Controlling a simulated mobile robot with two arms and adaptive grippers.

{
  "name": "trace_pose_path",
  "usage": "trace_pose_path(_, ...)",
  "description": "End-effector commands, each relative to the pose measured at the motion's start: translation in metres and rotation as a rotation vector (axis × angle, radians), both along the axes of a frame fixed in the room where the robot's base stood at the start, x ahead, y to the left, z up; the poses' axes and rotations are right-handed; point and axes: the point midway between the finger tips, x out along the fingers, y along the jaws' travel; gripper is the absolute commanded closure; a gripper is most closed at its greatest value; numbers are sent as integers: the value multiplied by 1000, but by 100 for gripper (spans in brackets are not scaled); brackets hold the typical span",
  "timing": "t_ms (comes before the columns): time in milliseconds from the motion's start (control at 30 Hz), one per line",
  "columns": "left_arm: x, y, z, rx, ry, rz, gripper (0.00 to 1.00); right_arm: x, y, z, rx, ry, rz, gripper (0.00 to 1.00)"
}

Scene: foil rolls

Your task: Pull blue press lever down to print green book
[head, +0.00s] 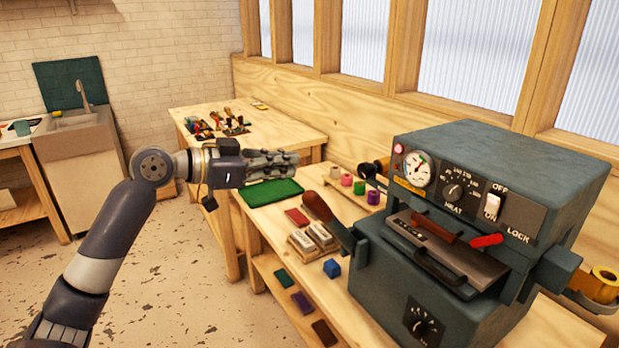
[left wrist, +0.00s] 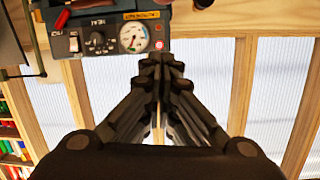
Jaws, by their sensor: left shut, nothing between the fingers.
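The blue-grey press (head: 440,300) stands on the bench at the right, with a gauge, HEAT knob and ON/OFF switch. Its lever, with a dark red-brown handle (head: 317,206), sticks out at the press's left side, tilted up and leftward. A small green book-like block (head: 284,278) lies on the shelf under the bench. My left gripper (head: 296,158) is shut and empty, in the air left of the press and apart from the lever handle. In the left wrist view its fingers (left wrist: 160,62) meet, with the press (left wrist: 75,65) upside down beyond. My right gripper is not in view.
A red LOCK lever (head: 487,240) is on the press front. Tools lie on the table behind. The floor at left is clear.

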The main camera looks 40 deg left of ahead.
Motion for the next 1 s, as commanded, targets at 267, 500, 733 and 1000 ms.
trace_pose_path(267,34,-16,-4,-2,1,-1,100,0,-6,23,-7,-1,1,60)
trace_pose_path(500,65,-31,-11,-3,1,0,100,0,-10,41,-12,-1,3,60)
trace_pose_path(733,64,-28,-35,-3,6,2,100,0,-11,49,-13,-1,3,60)
trace_pose_path(1000,56,-21,-50,0,1,1,100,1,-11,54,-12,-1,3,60)
